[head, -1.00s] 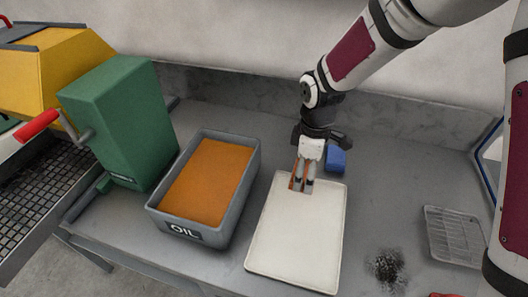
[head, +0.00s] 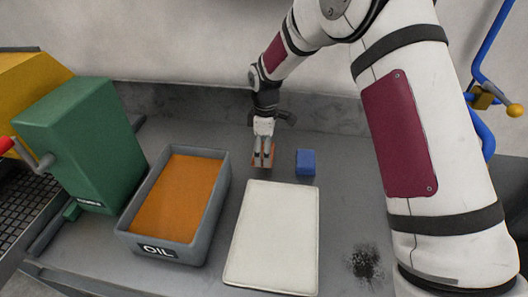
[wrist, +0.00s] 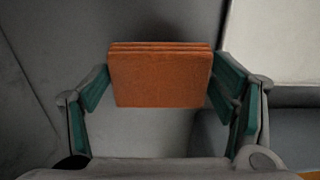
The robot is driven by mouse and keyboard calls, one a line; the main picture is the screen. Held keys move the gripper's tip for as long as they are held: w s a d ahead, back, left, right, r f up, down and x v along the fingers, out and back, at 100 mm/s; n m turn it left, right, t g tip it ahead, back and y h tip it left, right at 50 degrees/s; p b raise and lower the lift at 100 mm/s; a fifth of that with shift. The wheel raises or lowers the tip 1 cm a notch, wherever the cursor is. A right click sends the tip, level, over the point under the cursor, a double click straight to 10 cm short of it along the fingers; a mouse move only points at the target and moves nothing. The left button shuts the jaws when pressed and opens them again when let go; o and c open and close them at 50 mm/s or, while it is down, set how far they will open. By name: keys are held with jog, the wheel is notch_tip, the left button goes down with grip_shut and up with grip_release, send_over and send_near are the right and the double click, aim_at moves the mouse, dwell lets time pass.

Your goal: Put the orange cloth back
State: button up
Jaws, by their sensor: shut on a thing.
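The orange cloth (wrist: 160,76) is a folded, flat square held between the fingers of my gripper (wrist: 160,88) in the wrist view. In the head view, my gripper (head: 263,160) points down with a bit of the orange cloth (head: 271,149) showing around its fingertips. It is behind the white tray's far edge and left of a blue block. I cannot tell whether the cloth touches the table.
The white tray (head: 272,245) is empty. The blue block (head: 305,162) stands just right of my gripper. A grey OIL bin (head: 122,226) with orange contents is left of the tray. A green machine (head: 70,140) stands further left. A dark smudge (head: 365,262) marks the table at right.

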jog(key=w, duration=0.2)
jog(key=shift+w+f, duration=0.15)
jog(key=shift+w, duration=0.25)
jog(key=shift+f+p, duration=0.35)
jog(key=shift+f, duration=1.4)
jog(key=shift+f, duration=0.1)
jog(key=o, duration=1.2)
